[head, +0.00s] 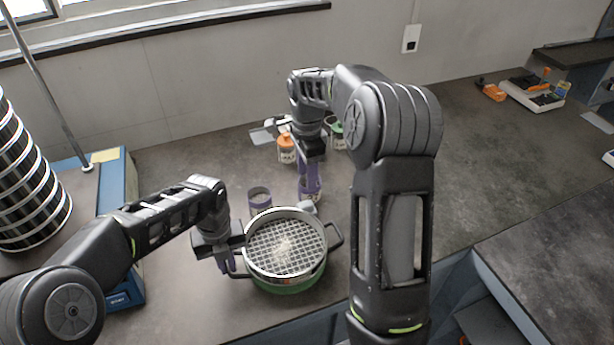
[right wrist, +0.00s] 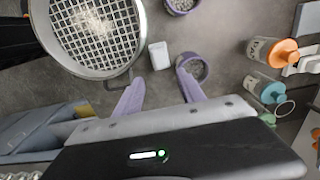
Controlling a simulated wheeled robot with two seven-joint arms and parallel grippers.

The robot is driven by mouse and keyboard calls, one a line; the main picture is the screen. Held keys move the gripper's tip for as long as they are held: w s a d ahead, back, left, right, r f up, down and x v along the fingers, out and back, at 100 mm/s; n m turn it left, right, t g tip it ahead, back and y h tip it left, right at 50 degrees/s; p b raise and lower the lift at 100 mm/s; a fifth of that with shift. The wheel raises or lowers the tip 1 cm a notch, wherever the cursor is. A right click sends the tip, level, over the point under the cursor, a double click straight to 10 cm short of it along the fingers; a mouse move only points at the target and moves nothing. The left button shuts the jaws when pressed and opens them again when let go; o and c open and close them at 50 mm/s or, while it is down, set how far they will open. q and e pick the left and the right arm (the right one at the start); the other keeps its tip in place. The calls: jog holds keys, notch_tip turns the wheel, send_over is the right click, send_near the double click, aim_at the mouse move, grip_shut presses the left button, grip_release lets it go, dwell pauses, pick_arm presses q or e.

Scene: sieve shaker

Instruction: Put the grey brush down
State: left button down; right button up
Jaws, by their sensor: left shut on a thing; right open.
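A small light grey block, which looks like the grey brush (right wrist: 158,55), is beside the sieve in the right wrist view, just beyond and between my right fingertips. It also shows in the head view (head: 307,207), at the sieve's upper right. My right gripper (right wrist: 156,88) is open, with its purple fingers apart and nothing between them. In the head view my right gripper (head: 310,182) points down behind the sieve. My left gripper (head: 224,260) is shut at the left handle of the round sieve (head: 322,262). The sieve holds pale grains on its mesh.
A tall ringed stack (head: 28,185) is at left. The right counter is mostly clear.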

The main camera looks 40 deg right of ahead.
aim_at(304, 204)
jog(key=shift+o, duration=0.5)
jog(key=shift+o, duration=0.3)
jog(key=shift+a+f, duration=0.1)
jog(key=shift+a, duration=0.15)
jog(key=shift+w+a+f+n+h, duration=0.1)
jog(key=shift+a+f+n+h, duration=0.1)
jog(key=shift+a+n+h, duration=0.25)
jog(key=shift+w+a+f+n+h, duration=0.15)
jog(key=shift+a+n+h, duration=0.2)
jog(key=shift+n, duration=0.3)
jog(key=shift+s, duration=0.1)
jog(key=shift+d+f, duration=0.2)
jog(key=shift+f, duration=1.5)
jog(key=shift+d+f, duration=0.15)
jog(key=shift+f, duration=1.55)
jog(key=f, duration=0.5)
jog(key=shift+d+f, duration=0.1)
jog(key=shift+d, duration=0.3)
